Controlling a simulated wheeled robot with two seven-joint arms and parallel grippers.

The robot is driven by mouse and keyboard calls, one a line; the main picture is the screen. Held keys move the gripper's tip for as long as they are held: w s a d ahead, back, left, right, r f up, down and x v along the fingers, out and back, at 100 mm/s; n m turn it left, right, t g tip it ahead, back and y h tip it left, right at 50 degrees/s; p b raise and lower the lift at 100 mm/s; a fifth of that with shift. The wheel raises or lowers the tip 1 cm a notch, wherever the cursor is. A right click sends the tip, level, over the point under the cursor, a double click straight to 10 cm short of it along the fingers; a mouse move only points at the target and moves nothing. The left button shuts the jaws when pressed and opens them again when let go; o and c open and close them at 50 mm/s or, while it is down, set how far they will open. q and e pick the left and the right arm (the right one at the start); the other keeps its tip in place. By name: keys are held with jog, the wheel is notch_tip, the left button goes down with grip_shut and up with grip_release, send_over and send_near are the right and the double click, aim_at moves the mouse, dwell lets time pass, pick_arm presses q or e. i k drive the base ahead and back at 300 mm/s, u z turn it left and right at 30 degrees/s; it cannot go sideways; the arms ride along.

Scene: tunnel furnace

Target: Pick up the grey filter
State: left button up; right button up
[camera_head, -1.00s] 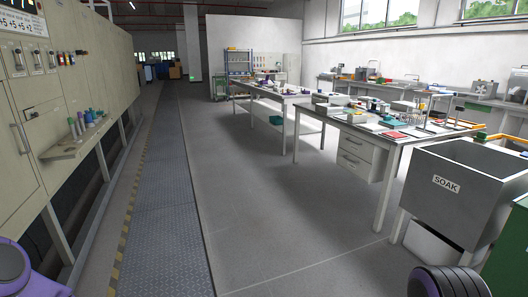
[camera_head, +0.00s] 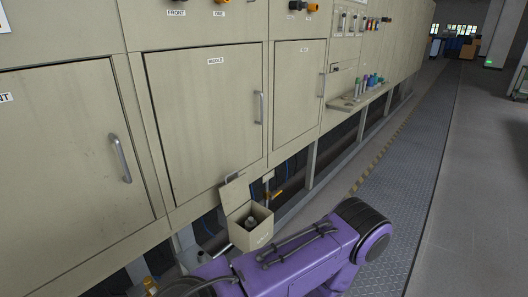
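I cannot say for sure which thing is the grey filter. A small dark grey object (camera_head: 251,222) sits inside an open beige box (camera_head: 248,238) low on the furnace side, its lid tilted up. Several small upright pieces (camera_head: 366,84), grey, green, blue and purple, stand on a ledge (camera_head: 354,101) further along the furnace; they are too small to make out clearly. My purple arm crosses the bottom of the view, in front of the open box. Neither of my grippers shows.
The beige furnace wall (camera_head: 200,120) has closed doors with handles, including one labelled MIDDLE. Pipes and legs show in the dark gap beneath it. A metal floor strip (camera_head: 412,165) with a yellow-black edge runs alongside, and the floor to its right is clear.

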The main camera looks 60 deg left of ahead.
aim_at(250, 223)
jog(key=u, duration=1.95)
jog(key=k, duration=0.2)
jog(key=u, duration=0.3)
